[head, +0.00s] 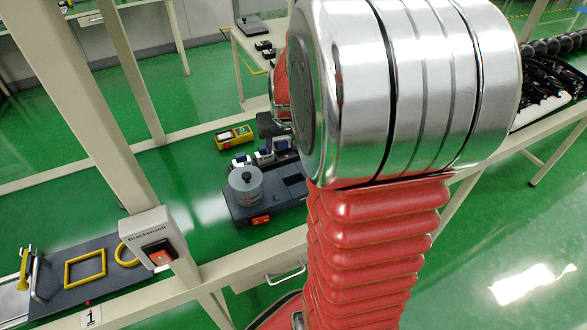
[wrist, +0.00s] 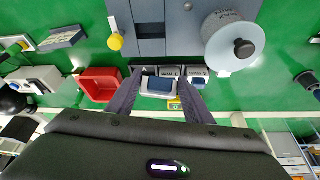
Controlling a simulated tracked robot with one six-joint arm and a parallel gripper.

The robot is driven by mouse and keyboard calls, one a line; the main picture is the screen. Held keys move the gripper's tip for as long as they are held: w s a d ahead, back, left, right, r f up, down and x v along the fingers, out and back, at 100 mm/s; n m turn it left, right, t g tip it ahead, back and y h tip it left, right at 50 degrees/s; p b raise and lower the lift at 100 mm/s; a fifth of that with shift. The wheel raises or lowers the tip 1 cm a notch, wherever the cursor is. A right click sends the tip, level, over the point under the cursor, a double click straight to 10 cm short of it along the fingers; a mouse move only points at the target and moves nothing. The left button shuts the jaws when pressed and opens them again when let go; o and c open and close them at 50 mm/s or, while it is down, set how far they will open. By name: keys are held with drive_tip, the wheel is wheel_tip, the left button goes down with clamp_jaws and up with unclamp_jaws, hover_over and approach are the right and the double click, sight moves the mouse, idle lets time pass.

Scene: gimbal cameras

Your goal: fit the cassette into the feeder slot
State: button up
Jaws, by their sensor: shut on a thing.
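My gripper (wrist: 158,98) is shut on a white cassette with a dark blue face (wrist: 159,84), held between its two dark fingers. The feeder (wrist: 152,46), a dark grey unit, lies just beyond the fingers. Other cassettes (wrist: 197,73) stand in a row at its near edge. The held cassette is close to this row; I cannot tell whether it is inside a slot. In the head view the feeder (head: 291,189) stands on the green bench with a row of white and blue cassettes (head: 241,160) at its back. My arm hides most of the gripper there.
A yellow device (head: 233,137) lies behind. A red bin (wrist: 98,84) is left of the fingers. A post with a switch box (head: 153,245) rises at the front left. Green bench between is clear.

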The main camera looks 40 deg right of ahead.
drive_tip(key=w+a+f+n, duration=0.2)
drive_tip(key=w+a, duration=0.1)
drive_tip(key=a, duration=0.5)
drive_tip(key=w+a+f+n+y, duration=0.1)
drive_tip(key=w+a, duration=0.3)
drive_tip(key=a, duration=0.5)
drive_tip(key=w+a+f+n+y, duration=0.1)
drive_tip(key=w+a, duration=0.3)
drive_tip(key=a, duration=0.5)
drive_tip(key=shift+w+f+n+t, duration=0.25)
drive_tip(key=shift+f+n+t, duration=0.15)
drive_tip(key=shift+f+n, duration=0.45)
drive_tip(key=shift+s+d, duration=0.1)
drive_tip(key=shift+s, duration=0.05)
